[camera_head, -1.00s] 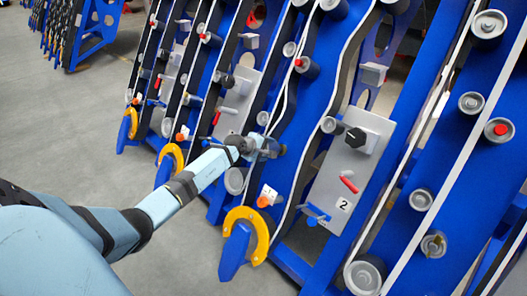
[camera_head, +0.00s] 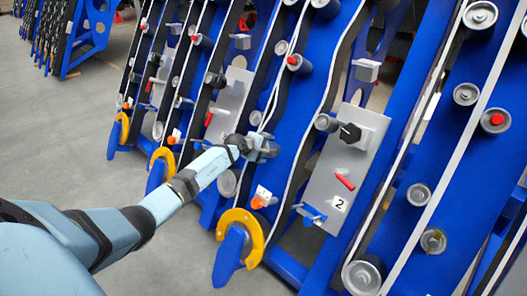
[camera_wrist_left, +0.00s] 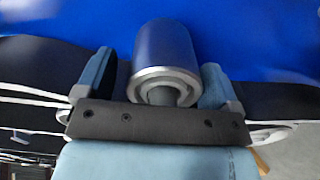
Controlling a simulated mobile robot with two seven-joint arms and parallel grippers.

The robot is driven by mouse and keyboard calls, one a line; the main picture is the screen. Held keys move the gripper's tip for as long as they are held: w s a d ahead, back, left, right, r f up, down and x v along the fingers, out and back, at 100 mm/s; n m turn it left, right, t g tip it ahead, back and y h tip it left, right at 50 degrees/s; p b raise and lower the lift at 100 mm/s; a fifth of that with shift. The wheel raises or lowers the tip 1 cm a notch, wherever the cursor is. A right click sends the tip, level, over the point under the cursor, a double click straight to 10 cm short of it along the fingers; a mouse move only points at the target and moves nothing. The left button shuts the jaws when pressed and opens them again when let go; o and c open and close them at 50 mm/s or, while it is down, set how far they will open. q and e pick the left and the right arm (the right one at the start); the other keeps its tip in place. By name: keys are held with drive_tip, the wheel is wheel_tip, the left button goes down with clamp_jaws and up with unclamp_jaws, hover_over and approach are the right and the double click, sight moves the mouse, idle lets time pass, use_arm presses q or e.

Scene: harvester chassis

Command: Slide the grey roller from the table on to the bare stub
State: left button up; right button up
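My left gripper (camera_head: 268,148) is at the blue chassis panel, left of the grey plate marked 2. In the left wrist view its two fingers (camera_wrist_left: 155,82) are open, one on each side of a grey roller (camera_wrist_left: 163,75). The roller's ringed end faces the camera and its other end points to the blue panel. A gap shows between the left finger and the roller; the right finger is close to it, and I cannot tell if it touches. In the head view the gripper mostly hides this roller. I cannot make out the table or a bare stub. My right gripper is out of view.
Several other rollers, such as a large one (camera_head: 363,276), stick out from the blue panels. The grey plate (camera_head: 350,170) carries a black knob (camera_head: 350,132) and a red handle (camera_head: 345,182). A yellow hook-shaped guard (camera_head: 243,226) stands below the gripper. Grey floor is free at the left.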

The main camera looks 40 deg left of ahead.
use_arm(q)
drive_tip(key=shift+o, duration=0.5)
drive_tip(key=shift+f, duration=0.15)
drive_tip(key=shift+s+r+p, duration=0.3)
drive_tip(key=shift+s, duration=0.05)
drive_tip(key=p+v, duration=0.5)
drive_tip(key=v, duration=0.8)
drive_tip(key=shift+p, duration=0.35)
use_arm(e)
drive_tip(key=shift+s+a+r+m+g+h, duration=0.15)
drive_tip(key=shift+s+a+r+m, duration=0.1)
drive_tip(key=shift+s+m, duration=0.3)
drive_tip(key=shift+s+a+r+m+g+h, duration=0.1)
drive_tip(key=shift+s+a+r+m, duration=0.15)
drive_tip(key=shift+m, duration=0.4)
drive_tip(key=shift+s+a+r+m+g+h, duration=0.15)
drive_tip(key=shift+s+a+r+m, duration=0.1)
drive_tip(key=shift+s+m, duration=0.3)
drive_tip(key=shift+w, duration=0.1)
